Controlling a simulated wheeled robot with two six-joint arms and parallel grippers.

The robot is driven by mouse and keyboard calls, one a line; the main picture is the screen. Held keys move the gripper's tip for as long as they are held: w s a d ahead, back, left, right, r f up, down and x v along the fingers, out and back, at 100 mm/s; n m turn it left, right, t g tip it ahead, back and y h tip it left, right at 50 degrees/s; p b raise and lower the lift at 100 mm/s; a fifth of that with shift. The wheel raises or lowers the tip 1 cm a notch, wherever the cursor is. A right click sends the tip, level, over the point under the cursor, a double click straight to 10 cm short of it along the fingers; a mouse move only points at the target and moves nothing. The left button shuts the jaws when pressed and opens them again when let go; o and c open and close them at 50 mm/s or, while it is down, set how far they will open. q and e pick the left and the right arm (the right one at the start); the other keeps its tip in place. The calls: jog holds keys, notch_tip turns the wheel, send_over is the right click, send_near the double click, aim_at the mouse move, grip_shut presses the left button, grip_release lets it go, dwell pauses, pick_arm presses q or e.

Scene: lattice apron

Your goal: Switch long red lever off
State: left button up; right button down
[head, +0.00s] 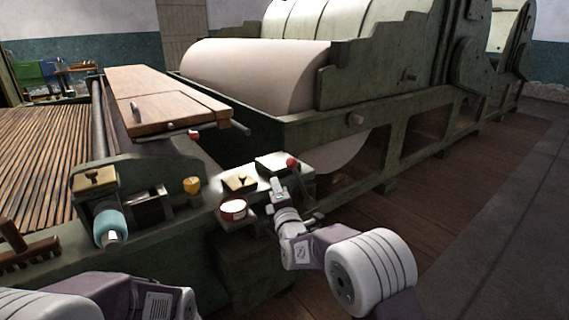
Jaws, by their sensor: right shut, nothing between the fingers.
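A lever with a red ball knob (292,162) stands at the right end of the machine's green front rail, by a pale plate. A second red knob (194,135) sits at the end of a thin rod by the wooden board. I cannot tell for certain which is the long red lever. My right gripper (278,188) is shut and empty just below and left of the red ball knob, and it hides part of that lever's lower end. Whether they touch is unclear. My left arm shows at the lower left, but its gripper is out of the frame.
The rail carries a yellow knob (191,185), a round red-rimmed gauge (233,209), a brass-topped plate (238,183) and a teal cylinder (110,224). A large pale roller (250,75) lies behind. The floor (470,200) at right is clear.

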pick_arm(q)
jog(key=f+b, duration=0.1)
jog(key=b, duration=0.1)
jog(key=shift+f+b, duration=0.3)
pick_arm(e)
jog(key=w+d+r, duration=0.1)
jog(key=w+d, duration=0.1)
jog(key=w, duration=0.3)
jog(key=shift+w+d+r, duration=0.15)
jog(key=shift+w+d, duration=0.05)
jog(key=shift+d, duration=0.1)
pick_arm(q)
jog(key=shift+r, duration=0.1)
